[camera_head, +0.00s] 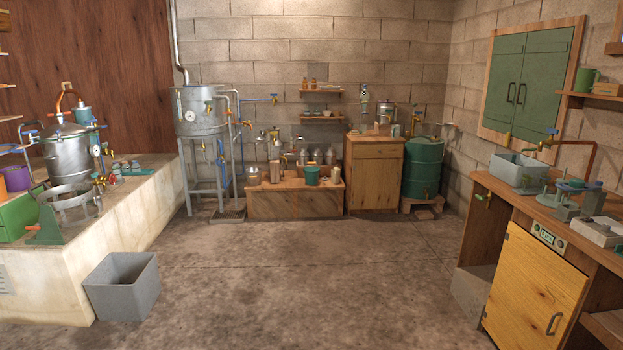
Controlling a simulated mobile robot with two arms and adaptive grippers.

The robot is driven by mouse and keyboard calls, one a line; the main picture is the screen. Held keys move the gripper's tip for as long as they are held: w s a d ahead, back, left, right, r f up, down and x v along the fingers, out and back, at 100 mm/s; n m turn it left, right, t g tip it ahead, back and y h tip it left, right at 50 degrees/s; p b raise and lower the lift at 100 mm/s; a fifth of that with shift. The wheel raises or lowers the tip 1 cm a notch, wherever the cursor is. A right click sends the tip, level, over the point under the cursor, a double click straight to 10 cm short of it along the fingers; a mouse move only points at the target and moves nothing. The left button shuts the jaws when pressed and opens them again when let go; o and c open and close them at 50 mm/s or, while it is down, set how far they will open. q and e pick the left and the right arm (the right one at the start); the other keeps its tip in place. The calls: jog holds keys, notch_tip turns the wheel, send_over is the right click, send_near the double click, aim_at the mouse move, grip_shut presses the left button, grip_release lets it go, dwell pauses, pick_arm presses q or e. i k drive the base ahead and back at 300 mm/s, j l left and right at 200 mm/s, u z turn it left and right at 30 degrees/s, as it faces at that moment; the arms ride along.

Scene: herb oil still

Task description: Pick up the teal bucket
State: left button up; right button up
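A small teal-green bucket (312,176) stands upright on a low wooden bench (290,206) against the back wall, among bottles and jars. A smaller blue-teal vessel (84,115) sits beside the top of the steel still at the left; I cannot tell whether it is a bucket. Neither of my grippers is in view, and nothing is seen touching either vessel.
The concrete floor (300,285) is clear in the middle. A grey bin (122,286) stands on it at the left, by the pale stone plinth (150,205). A steel tank (200,112) on legs, a wooden cabinet (374,180) and a green drum (422,170) line the back. A workbench (490,184) is at the right.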

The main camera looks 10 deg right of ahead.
aim_at(312, 174)
jog(key=i, duration=5.6)
jog(key=i+l+u, duration=0.1)
jog(key=i, duration=0.4)
jog(key=i+l+u, duration=0.1)
jog(key=i, duration=0.45)
jog(key=i+l, duration=0.15)
jog(key=i, duration=0.35)
jog(key=i+l+u, duration=0.15)
jog(key=i, duration=0.35)
